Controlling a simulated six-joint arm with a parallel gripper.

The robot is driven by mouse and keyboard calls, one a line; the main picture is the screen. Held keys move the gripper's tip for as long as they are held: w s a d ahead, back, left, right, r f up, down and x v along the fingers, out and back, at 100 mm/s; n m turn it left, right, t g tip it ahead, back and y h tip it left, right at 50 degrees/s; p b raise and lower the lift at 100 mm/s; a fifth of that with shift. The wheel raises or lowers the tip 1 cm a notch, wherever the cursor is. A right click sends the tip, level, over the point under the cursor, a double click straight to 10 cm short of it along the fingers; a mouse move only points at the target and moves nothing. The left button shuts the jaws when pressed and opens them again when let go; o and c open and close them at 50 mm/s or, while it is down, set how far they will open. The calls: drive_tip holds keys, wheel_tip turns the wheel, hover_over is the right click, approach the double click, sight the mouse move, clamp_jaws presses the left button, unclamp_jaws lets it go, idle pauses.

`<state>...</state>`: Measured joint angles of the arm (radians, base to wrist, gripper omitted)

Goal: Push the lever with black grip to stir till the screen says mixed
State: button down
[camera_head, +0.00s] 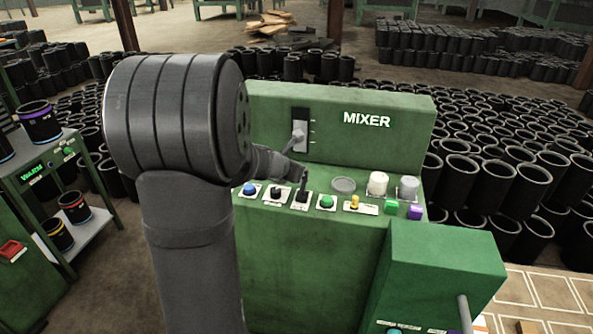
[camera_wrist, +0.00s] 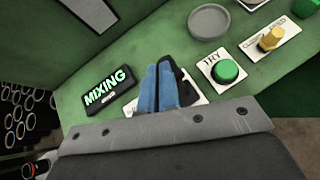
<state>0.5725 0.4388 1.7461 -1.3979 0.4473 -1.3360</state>
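The mixer's small black screen (camera_wrist: 108,90) reads MIXING in the wrist view. My gripper's two blue fingers (camera_wrist: 160,88) are together, with only a thin line between them. In the head view the lever's black grip (camera_head: 303,186) stands on the mixer top (camera_head: 285,222), beside my wrist.
A lever with a grey grip (camera_head: 298,136) is on the upright panel. A blue knob (camera_head: 250,188), green button (camera_head: 326,202), yellow switch (camera_head: 354,202) and grey disc (camera_head: 343,185) sit close by. Two pale cylinders (camera_head: 377,183) stand right. A WARM station (camera_head: 75,205) stands left.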

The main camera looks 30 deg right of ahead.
drive_tip(key=shift+d+r, duration=0.1)
drive_tip(key=shift+d, duration=0.05)
idle(0.3)
drive_tip(key=s+a+r, duration=0.1)
drive_tip(key=a+r, duration=0.6)
drive_tip(key=r, duration=0.3)
drive_tip(key=shift+a+r, duration=0.25)
drive_tip(key=shift+r, duration=0.1)
drive_tip(key=shift+s+f, duration=0.1)
